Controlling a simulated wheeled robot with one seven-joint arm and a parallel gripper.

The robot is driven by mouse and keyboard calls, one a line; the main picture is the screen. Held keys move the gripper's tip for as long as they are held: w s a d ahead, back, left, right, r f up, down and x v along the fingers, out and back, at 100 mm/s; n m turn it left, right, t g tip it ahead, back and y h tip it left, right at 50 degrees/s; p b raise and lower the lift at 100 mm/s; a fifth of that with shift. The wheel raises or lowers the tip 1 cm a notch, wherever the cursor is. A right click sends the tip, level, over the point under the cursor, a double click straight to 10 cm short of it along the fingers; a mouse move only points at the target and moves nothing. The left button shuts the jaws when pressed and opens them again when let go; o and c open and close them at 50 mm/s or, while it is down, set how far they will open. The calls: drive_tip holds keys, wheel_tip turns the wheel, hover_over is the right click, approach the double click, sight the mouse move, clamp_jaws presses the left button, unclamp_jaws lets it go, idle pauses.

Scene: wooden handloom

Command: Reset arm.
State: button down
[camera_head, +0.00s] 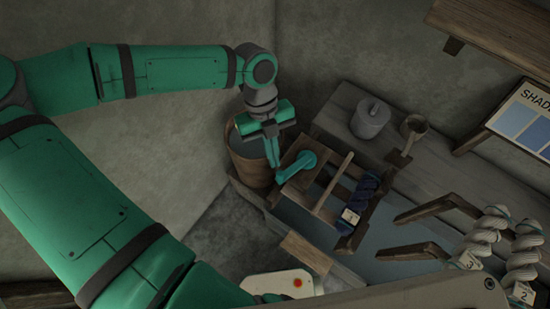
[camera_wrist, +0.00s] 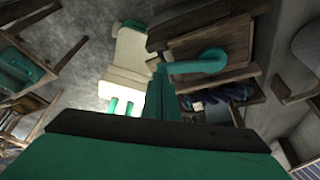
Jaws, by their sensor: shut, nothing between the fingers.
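My gripper (camera_head: 272,151) is shut and empty in the head view. It points down in front of a wooden bucket (camera_head: 247,162), beside the teal curved handle (camera_head: 296,165) of a wooden frame. I cannot tell whether the fingers touch the handle. In the wrist view my gripper's shut fingers (camera_wrist: 160,75) show at the centre, with the teal handle (camera_wrist: 200,65) just to their right. The green arm reaches across the upper left of the head view.
A dark blue yarn skein (camera_head: 357,203) with a tag lies in the frame. White skeins (camera_head: 487,235) hang on pegs at right. A shelf and a shade chart (camera_head: 525,115) are on the wall.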

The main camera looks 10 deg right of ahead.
drive_tip(key=v, duration=0.8)
drive_tip(key=shift+w+r, duration=0.25)
drive_tip(key=shift+w, duration=0.1)
